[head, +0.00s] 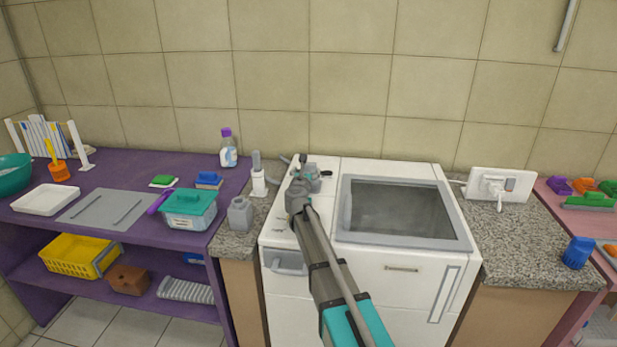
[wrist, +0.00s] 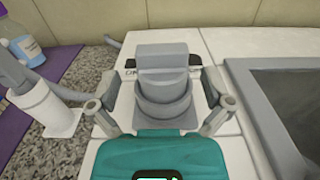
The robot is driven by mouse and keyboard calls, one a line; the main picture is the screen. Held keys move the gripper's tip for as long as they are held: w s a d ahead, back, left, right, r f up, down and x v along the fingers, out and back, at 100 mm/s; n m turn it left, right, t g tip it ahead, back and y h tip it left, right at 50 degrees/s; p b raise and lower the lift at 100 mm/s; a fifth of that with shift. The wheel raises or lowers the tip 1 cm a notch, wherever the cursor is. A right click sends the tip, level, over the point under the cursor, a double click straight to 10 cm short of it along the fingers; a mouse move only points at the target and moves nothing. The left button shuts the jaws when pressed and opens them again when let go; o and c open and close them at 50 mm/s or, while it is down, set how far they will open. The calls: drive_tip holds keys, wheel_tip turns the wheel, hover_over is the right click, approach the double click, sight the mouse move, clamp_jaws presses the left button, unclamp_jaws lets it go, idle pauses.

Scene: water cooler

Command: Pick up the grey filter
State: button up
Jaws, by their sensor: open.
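The grey filter, as I take it, is the stepped grey piece with a round ringed body and a blocky top (wrist: 163,85) in the middle of the wrist view. It stands on the white cooler top (wrist: 225,45). My gripper (wrist: 160,92) is open, with one finger to the left and one to the right of this piece. A gap shows on both sides, and I see no grip on it. In the head view my gripper (head: 303,180) is over the left part of the white cooler and largely hides the grey piece.
A recessed grey-framed basin (head: 395,212) lies right of my gripper. A white bottle with a grey top (head: 258,180) and a grey jar (head: 240,213) stand close on the left. Further left is a purple shelf (head: 120,170) with a teal-lidded box (head: 190,208).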

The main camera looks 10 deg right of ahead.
sight(308, 165)
drive_tip(key=shift+x, duration=2.35)
drive_tip(key=shift+s+r, duration=0.1)
drive_tip(key=c, duration=1)
